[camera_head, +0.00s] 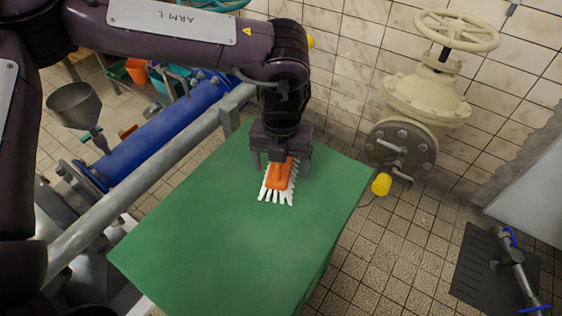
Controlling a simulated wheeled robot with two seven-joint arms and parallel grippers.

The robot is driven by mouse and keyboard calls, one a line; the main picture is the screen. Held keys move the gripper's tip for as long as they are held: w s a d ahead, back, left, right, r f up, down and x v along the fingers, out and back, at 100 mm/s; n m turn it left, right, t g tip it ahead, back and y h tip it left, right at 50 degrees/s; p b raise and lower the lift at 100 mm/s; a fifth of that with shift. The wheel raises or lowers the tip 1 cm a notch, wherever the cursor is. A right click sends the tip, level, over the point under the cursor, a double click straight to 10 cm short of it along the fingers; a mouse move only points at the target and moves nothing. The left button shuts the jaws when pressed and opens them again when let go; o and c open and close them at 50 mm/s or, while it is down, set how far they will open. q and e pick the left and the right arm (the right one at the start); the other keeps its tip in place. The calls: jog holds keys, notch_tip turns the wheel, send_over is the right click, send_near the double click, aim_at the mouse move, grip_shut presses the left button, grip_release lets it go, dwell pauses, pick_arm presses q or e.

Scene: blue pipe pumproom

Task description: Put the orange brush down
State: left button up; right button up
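The orange brush (281,177) with white bristles is on the green tabletop (215,225), near its far edge. Its bristles fan out toward the near side and along the right. My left gripper (281,165) points down over the brush's far end. Its two fingers stand apart, one on each side of the brush, with space visible beside the orange body. The gripper hides the far end of the brush. My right gripper is not in view.
The near part of the tabletop is bare. A cream valve with a handwheel (457,31) and a yellow cap (381,184) are beyond its right side. A blue pipe (150,145) and grey rail (150,180) run along the left. A dark mat (470,280) lies at lower right.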

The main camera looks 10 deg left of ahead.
pick_arm(q)
notch_tip(320, 180, up, 12)
jog(key=shift+r, duration=0.15)
dwell(0.4)
